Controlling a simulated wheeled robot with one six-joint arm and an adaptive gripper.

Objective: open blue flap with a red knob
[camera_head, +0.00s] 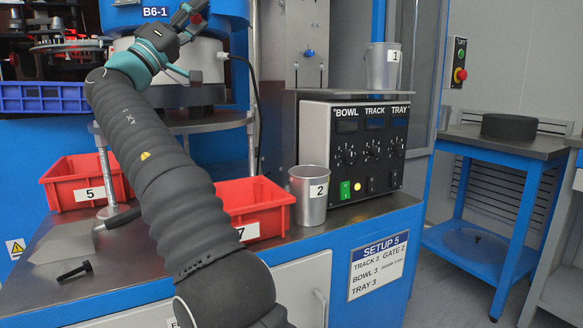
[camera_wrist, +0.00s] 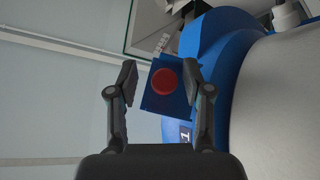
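The blue flap (camera_wrist: 150,101) is a small square plate with a round red knob (camera_wrist: 164,80) on its face. In the wrist view it sits beside a large blue curved body. My gripper (camera_wrist: 159,76) is open, with one finger on each side of the knob in the picture. The knob appears between the fingertips, closer to the right one. I cannot tell how far beyond the fingertips it is, and no contact shows. In the head view my gripper (camera_head: 188,14) is at the top, by the blue housing marked B6-1. I cannot make out the flap there.
The blue B6-1 housing (camera_head: 218,8) is above a white drum. Red bins (camera_head: 70,196) (camera_head: 258,218), a metal cup marked 2 (camera_head: 311,206) and a control box (camera_head: 318,128) stand on the bench. A cable hangs right of the gripper. A blue side table (camera_head: 505,140) stands at right.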

